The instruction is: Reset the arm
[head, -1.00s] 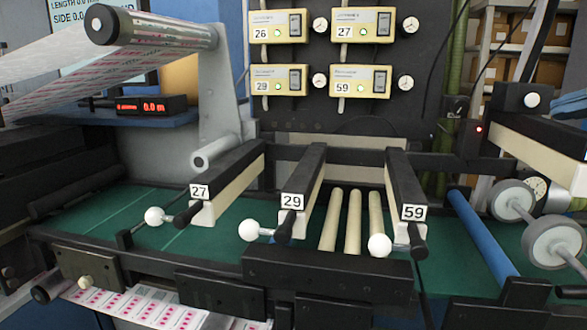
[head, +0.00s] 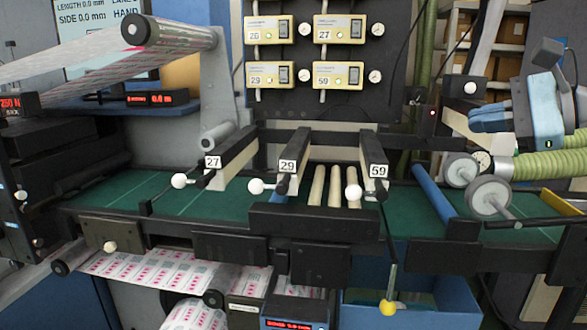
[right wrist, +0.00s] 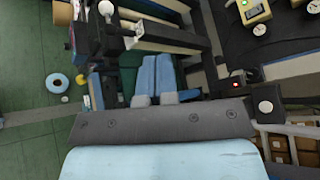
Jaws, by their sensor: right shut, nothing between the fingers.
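Three black rewinder arms with number plates stand over the green deck: arm 27 (head: 236,148), arm 29 (head: 296,150) and arm 59 (head: 374,150). A white ball knob shows near the front end of each: by 27 (head: 179,181), by 29 (head: 256,187) and by 59 (head: 353,192). My right gripper (head: 475,120) is at the upper right, its blue fingers pointing left, well to the right of arm 59 and apart from it. In the right wrist view its fingers (right wrist: 154,60) lie side by side, shut and empty. My left gripper is not in view.
Right of arm 59 are a blue roller (head: 434,192) and grey wheels (head: 489,197). Yellowish gauge boxes (head: 338,75) hang behind the arms. A yellow ball (head: 387,308) hangs in front, near a blue bin (head: 430,310). A blue ring (right wrist: 57,83) lies on the floor.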

